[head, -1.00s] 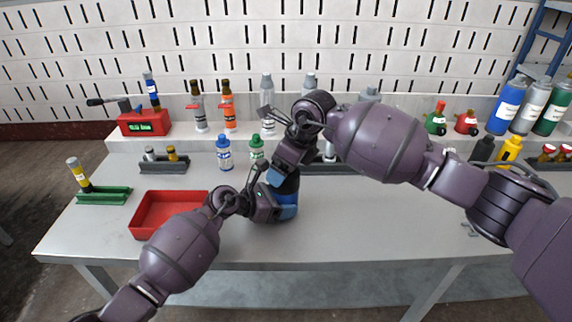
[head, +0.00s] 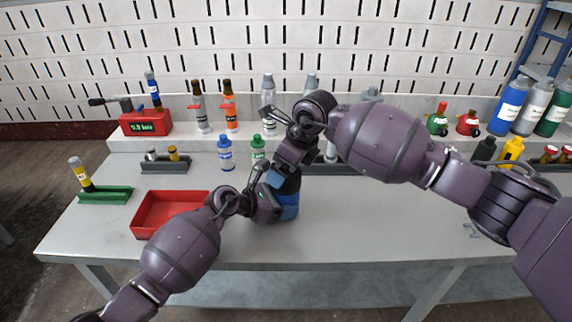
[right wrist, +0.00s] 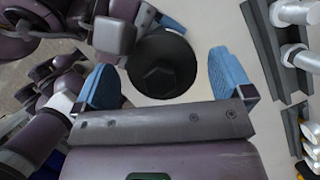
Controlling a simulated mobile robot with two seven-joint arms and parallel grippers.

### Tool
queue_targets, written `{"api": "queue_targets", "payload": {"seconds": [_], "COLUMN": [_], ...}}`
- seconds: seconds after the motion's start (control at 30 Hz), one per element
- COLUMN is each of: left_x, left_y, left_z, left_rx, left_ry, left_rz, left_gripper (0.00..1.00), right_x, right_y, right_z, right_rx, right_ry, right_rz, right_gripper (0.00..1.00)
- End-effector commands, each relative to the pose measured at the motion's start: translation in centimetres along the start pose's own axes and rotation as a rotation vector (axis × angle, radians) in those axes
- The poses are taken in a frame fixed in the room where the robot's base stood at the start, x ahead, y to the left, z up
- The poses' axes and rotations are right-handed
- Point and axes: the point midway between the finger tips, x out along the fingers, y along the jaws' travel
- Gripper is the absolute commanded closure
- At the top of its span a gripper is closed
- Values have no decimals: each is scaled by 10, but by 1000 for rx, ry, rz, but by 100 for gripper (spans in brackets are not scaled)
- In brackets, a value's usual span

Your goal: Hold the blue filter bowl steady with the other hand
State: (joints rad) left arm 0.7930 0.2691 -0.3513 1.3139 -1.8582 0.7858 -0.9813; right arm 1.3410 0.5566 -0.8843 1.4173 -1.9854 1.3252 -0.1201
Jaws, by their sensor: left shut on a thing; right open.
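The blue filter bowl (head: 287,207) stands upright on the bench in the head view, partly hidden behind my grippers. A dark cap with a raised hexagonal top (right wrist: 163,72) sits over it and shows from above in the right wrist view. My left gripper (head: 274,205) is shut on the blue bowl from the left, low near the bench. My right gripper (right wrist: 165,84) is above, pointing down. Its two blue finger pads are open on either side of the dark cap, with visible gaps. In the head view, my right forearm hides part of the area behind.
A red tray (head: 172,211) lies left of the bowl. A green holder (head: 104,195) with a yellow-labelled cylinder is at far left. Blue (head: 225,155) and green (head: 258,152) bottles stand behind.

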Motion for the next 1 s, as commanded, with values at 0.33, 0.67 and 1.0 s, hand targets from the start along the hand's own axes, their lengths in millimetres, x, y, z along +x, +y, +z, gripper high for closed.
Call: {"api": "queue_targets", "payload": {"seconds": [0.33,0.67,1.0], "left_x": [0,0,0], "left_y": [0,0,0], "left_z": [0,0,0], "left_rx": [0,0,0], "left_ry": [1,1,1], "left_rz": [0,0,0], "left_gripper": [62,62,62], "right_x": [-8,-23,-22], "right_y": [0,0,0], "right_z": [4,10,9], "right_rx": [-1,-1,0], "right_ry": [-1,0,0], "right_rz": [-2,0,0], "right_gripper": [2,2,2]}}
